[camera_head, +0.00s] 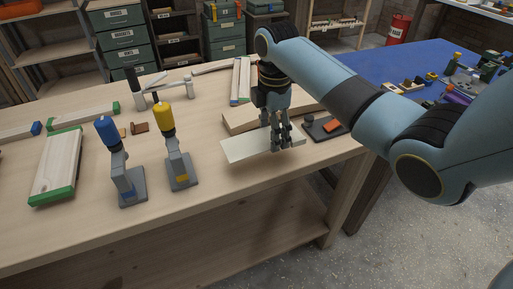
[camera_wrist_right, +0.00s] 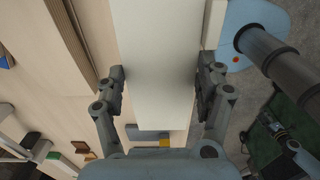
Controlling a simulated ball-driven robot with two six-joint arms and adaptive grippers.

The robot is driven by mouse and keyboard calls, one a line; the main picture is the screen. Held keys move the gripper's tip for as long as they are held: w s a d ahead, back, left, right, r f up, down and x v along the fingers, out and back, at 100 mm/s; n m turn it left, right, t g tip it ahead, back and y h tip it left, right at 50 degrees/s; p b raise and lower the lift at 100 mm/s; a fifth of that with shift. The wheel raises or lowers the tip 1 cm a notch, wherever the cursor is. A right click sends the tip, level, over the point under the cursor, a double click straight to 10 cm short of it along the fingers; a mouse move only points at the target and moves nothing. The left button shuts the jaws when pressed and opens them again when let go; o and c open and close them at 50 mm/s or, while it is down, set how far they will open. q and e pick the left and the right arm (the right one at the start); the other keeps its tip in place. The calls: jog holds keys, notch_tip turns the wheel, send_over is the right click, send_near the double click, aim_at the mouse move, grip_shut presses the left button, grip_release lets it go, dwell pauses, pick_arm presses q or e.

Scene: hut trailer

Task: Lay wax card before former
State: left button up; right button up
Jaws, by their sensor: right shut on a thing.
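A pale, flat card (camera_head: 246,149), which looks like the wax card, lies between the fingers of my right gripper (camera_head: 284,140) near the front edge of the bench. In the right wrist view the card (camera_wrist_right: 155,55) runs lengthwise between the two fingers of the right gripper (camera_wrist_right: 163,85). The right gripper is shut on it. I cannot tell whether the card touches the bench top. Two grey upright stands, one with a blue knob (camera_head: 107,130) and one with a yellow knob (camera_head: 163,116), stand left of the card. I cannot tell which thing is the former. My left gripper is not in view.
A wooden board (camera_head: 238,122) lies just behind the card. A dark plate (camera_head: 316,133) with an orange block lies to its right. A pale bar with green ends (camera_head: 56,165) lies at the left. The bench (camera_head: 225,205) is bare in front of the stands.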

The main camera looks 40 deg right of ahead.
aim_at(258, 134)
jog(key=shift+w+a+f, duration=1.05)
jog(key=shift+w+f, duration=0.05)
jog(key=shift+w, duration=0.15)
notch_tip(258, 134, down, 3)
jog(key=shift+f, duration=0.55)
jog(key=shift+f, duration=0.1)
jog(key=o, duration=0.8)
jog(key=shift+r, duration=0.4)
notch_tip(258, 134, up, 12)
jog(key=shift+f, duration=0.25)
